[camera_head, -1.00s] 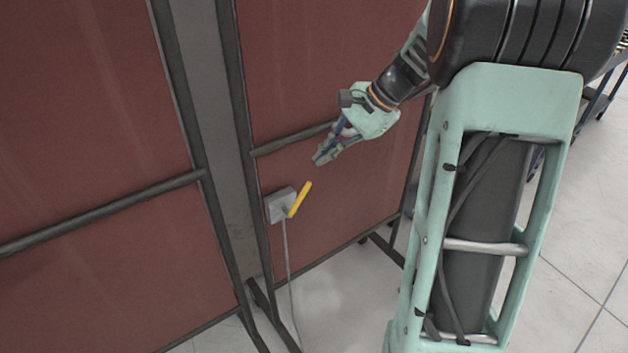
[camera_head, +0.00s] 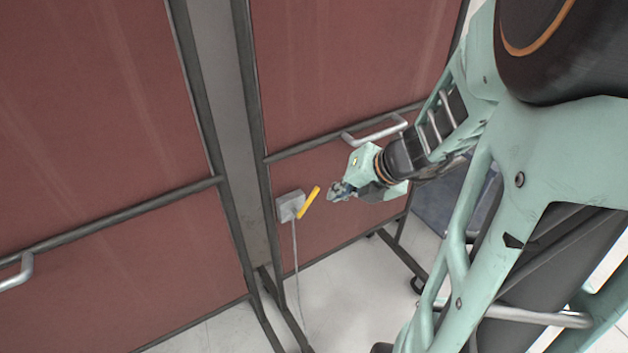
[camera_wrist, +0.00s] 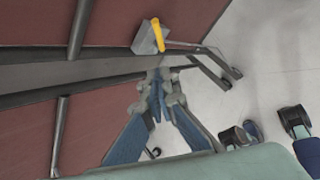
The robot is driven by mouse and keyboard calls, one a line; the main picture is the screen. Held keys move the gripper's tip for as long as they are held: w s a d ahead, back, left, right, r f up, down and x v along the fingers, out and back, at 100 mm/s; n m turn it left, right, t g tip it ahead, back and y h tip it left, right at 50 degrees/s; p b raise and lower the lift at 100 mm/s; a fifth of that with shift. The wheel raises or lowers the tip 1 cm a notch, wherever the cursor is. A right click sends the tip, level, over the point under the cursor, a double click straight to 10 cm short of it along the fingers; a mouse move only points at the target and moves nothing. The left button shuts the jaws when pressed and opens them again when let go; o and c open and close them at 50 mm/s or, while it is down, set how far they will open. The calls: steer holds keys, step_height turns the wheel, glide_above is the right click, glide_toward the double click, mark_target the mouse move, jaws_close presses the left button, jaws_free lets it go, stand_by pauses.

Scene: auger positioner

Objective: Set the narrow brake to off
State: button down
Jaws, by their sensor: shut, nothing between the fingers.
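The brake is a small grey box (camera_head: 290,206) on the red panel with a yellow lever (camera_head: 309,202) on its front. The lever slants up to the right in the head view. The box (camera_wrist: 145,40) and the yellow lever (camera_wrist: 158,33) also show at the top of the wrist view. A cable hangs from the box. My gripper (camera_head: 336,192) is just right of the lever's upper end in the head view, seemingly apart from it. In the wrist view my gripper's fingers (camera_wrist: 158,98) are together with nothing between them, pointing toward the box.
Red panels in dark metal frames (camera_head: 112,206) stand behind the box. A silver handle (camera_head: 376,130) juts out above my gripper, close to my forearm. The frame's feet rest on pale floor (camera_head: 345,285), which is open in front of the panel.

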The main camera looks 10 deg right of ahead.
steer(key=b, duration=0.5)
glide_toward(310, 201)
step_height(310, 201, down, 4)
steer(key=a, duration=0.2)
steer(key=shift+w+d+f+m, duration=0.1)
steer(key=shift+w+f+m, duration=0.05)
steer(key=shift+w, duration=0.6)
steer(key=shift+w+d+f+m, duration=0.1)
steer(key=shift+w+m, duration=0.05)
steer(key=shift+w, duration=0.6)
